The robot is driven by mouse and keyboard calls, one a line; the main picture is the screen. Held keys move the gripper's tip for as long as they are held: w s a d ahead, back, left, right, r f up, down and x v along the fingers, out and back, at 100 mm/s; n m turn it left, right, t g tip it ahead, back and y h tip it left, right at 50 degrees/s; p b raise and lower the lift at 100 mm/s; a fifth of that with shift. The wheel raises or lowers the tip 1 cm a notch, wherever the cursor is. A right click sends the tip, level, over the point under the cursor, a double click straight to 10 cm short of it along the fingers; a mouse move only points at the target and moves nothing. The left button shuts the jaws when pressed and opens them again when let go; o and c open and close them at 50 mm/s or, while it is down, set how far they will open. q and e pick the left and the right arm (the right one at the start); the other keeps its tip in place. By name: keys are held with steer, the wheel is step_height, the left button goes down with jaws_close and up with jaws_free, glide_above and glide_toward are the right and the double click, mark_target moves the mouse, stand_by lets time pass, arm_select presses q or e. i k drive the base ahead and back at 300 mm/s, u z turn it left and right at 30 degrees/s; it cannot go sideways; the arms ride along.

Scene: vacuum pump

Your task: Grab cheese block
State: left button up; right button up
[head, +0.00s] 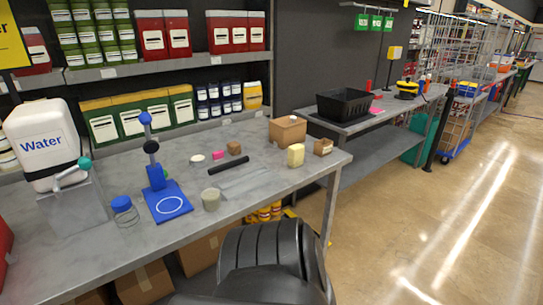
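A pale yellow upright block (296,155), which looks like the cheese block, stands near the front right edge of the grey workbench (255,195) in the head view. It stands free, with a small brown box just to its right and a larger cardboard box behind it. Neither of my grippers shows in this view. A dark ribbed shape at the bottom centre appears to be part of my own body, below the bench edge.
On the bench are a cardboard box (287,131), small brown box (323,146), black bar (229,165), grey cup (211,199), glass jar (124,211), blue stand (168,200) and white water container (45,140). A black bin (344,104) sits on the bench beyond. Open floor lies right.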

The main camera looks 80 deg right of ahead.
mark_target(296, 152)
steer(key=z, duration=4.25)
steer(key=i, duration=4.05)
steer(key=u, duration=2.5)
